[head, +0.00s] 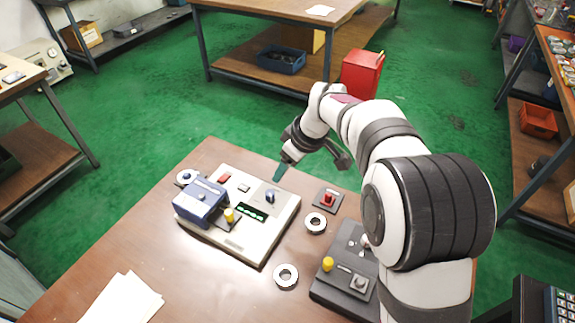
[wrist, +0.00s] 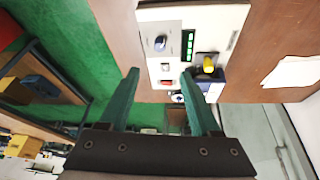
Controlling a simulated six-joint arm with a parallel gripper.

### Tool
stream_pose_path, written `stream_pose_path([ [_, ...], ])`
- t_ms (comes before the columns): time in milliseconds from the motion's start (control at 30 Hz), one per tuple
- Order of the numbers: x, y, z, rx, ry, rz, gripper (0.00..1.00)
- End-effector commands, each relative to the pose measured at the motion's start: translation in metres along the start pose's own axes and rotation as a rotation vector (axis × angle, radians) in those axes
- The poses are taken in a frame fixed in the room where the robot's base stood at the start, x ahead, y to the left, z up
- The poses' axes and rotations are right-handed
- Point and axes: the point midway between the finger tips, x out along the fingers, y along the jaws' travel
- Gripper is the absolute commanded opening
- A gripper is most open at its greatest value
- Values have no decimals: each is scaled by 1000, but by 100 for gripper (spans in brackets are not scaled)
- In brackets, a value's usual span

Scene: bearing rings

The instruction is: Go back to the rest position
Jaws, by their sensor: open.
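My gripper (head: 281,171) is in the air above the far right part of the white control panel (head: 270,243). In the wrist view its two green fingers (wrist: 160,92) are spread apart with nothing between them. Bearing rings lie on the wooden table: one ring (head: 316,223) is right of the panel, another ring (head: 286,276) is nearer the front.
A dark box with a yellow knob (head: 328,264) and a small dark box with a red button (head: 327,199) stand on the table at the right. White papers (head: 124,300) lie at the front left. A red bin (head: 361,75) stands on the green floor behind.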

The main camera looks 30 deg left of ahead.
Motion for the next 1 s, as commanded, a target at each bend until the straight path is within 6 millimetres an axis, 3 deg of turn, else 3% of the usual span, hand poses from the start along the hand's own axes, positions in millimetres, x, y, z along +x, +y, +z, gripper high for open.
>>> stream_pose_path([
  [267,0,0,0,1,0,0,64],
  [367,-19,1,16,87,-11,4,64],
  [467,-74,-7,71,374,-52,20,64],
  [533,-118,-30,127,667,-92,39,64],
  [633,-162,-84,203,1097,-148,75,64],
  [700,-176,-126,244,1368,-181,104,64],
  [800,-179,-177,284,1668,-216,140,64],
  [900,-176,-206,302,1834,-234,163,64],
  [1000,-174,-215,308,1887,-243,170,64],
])
